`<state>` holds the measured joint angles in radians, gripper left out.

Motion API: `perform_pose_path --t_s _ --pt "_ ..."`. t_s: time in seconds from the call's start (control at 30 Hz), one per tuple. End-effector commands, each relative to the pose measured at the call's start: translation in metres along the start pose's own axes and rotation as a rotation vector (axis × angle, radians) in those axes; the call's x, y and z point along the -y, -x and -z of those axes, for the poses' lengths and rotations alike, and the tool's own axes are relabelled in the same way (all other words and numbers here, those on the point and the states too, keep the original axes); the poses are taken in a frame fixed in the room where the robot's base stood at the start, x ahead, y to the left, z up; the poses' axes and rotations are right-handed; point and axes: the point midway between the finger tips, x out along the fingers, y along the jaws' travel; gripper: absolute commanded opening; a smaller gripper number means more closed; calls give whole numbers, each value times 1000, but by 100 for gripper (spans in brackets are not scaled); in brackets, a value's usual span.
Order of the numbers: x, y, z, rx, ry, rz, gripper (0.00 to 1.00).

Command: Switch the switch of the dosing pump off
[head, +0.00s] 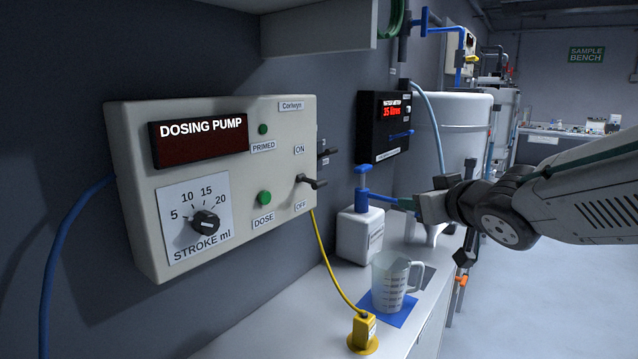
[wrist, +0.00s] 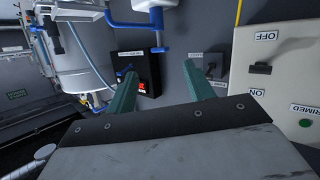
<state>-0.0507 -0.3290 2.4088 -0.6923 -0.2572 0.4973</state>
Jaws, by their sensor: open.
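The dosing pump (head: 225,180) is a pale box on the wall at left in the head view, with a dark red display and a stroke dial. Its switch (head: 312,182) is a black lever near the right edge, between the ON and OFF labels. The wrist view shows the switch (wrist: 262,68) upside down at right; I cannot tell which way the lever is tilted. My gripper (head: 408,203) is open and empty, right of the pump and apart from it. In the wrist view its green fingers (wrist: 160,68) point towards the wall, left of the switch.
A white bottle with a blue pump top (head: 360,232) stands near my gripper. A measuring jug (head: 391,282) sits on a blue mat, beside a yellow plug (head: 362,333). A black water meter (head: 384,125) and a smaller black switch (wrist: 215,66) are on the wall. A shelf overhangs above.

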Motion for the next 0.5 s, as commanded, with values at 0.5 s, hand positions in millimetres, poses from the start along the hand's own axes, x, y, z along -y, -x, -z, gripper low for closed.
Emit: perform_pose_path --t_s 0.5 --pt "126 -23 44 -334 -16 661 53"
